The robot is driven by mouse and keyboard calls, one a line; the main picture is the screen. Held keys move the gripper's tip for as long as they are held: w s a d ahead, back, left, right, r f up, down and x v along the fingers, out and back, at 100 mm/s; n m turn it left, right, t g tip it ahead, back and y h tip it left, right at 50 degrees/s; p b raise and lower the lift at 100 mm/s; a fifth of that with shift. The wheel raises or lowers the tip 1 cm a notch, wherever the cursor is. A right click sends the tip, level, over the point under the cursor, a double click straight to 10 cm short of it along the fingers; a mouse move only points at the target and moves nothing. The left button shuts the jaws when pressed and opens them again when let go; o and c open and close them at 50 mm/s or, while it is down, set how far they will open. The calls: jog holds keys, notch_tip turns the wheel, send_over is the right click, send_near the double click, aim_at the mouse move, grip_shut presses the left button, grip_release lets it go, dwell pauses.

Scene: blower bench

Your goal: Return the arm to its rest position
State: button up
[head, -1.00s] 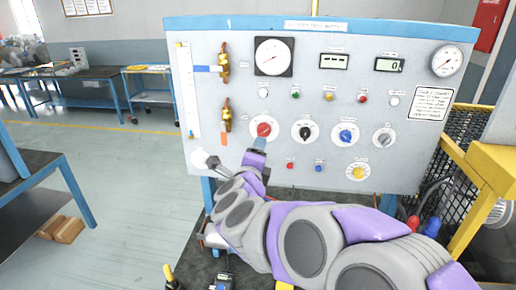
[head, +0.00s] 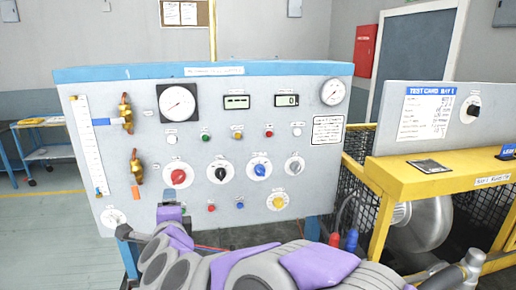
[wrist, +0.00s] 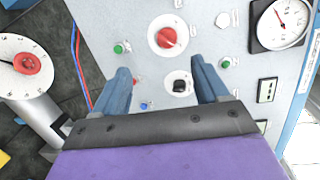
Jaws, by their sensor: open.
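My gripper (wrist: 160,75) is open and empty in the wrist view, its two blue fingers spread apart in front of the grey control panel (wrist: 205,35). A red knob on a white dial (wrist: 168,36) and a black knob (wrist: 180,86) show beyond and between the fingers, with no visible contact. In the head view my gripper (head: 168,208) is small and partly hidden at the panel's lower left, below the red knob (head: 178,177). My purple and grey arm (head: 255,265) stretches across the bottom of the picture, below the row of dials.
The panel (head: 225,140) stands close in front, with brass valves (head: 136,167) on its left. At right, a yellow frame (head: 440,182) carries a test card board (head: 400,115) above a blower (head: 425,225). A round white dial with a red knob (wrist: 26,64) is left of my gripper.

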jog(key=s+d+f+n+g+h, duration=0.2)
jog(key=s+d+f+n+g, duration=0.3)
jog(key=s+d, duration=0.7)
jog(key=s+d+f+n+g+h, duration=0.2)
jog(key=s+d+f+n+g, duration=0.3)
jog(key=s+d, duration=0.7)
jog(key=s+d+f+n+g+h, duration=0.2)
jog(key=s+d+f+n+g, duration=0.3)
jog(key=s+d, duration=0.7)
jog(key=d+f+g, duration=0.1)
jog(key=d+g, duration=0.1)
jog(key=shift+s+d, duration=0.25)
jog(key=shift+d, duration=0.05)
